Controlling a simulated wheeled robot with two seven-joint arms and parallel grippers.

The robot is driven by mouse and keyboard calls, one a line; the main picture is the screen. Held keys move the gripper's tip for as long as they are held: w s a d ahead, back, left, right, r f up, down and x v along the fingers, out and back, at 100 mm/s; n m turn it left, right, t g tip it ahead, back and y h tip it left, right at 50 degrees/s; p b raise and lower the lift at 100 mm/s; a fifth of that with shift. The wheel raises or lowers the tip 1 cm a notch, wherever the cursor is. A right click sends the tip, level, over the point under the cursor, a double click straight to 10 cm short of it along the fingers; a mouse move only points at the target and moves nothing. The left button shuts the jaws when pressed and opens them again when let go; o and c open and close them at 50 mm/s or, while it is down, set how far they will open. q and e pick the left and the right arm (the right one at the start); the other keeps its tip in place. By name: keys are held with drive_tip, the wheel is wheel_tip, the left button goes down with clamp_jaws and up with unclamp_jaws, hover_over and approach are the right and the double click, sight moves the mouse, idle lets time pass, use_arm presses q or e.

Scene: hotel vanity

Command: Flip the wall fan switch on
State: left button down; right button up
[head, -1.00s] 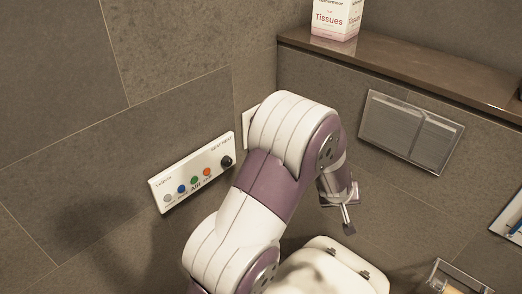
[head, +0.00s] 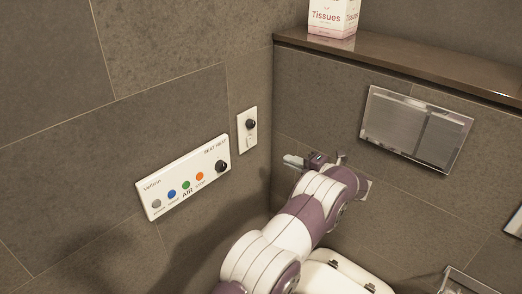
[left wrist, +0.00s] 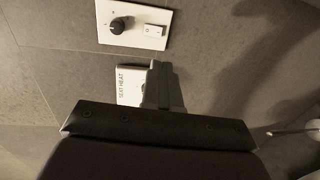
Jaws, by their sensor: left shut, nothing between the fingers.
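A small white wall plate (head: 241,138) with a black knob (head: 250,124) and a small white switch (head: 249,141) is on the left wall near the corner. In the left wrist view, the plate (left wrist: 104,12) shows at the top, with the knob (left wrist: 118,26) left of the switch (left wrist: 153,30). I cannot tell the switch's position. My left gripper (head: 291,160) is shut and empty, pointing left toward the wall, right of and a little below the plate and apart from it. Its fingers also show in the left wrist view (left wrist: 159,82). My right gripper is not in view.
A wider white control panel (head: 183,180) with coloured buttons and a black knob is on the wall left of the plate. A flush plate (head: 415,128) is on the back wall. A tissue box (head: 333,18) stands on the ledge (head: 400,67). A toilet (head: 345,272) is below.

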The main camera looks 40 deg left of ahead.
sight(251, 145)
use_arm(q)
drive_tip(key=a, duration=0.4)
drive_tip(key=w+a+f, duration=0.1)
drive_tip(key=a, duration=0.8)
drive_tip(key=shift+w+a+f, duration=0.15)
drive_tip(key=shift+a+f, duration=0.2)
drive_tip(key=shift+a, duration=0.05)
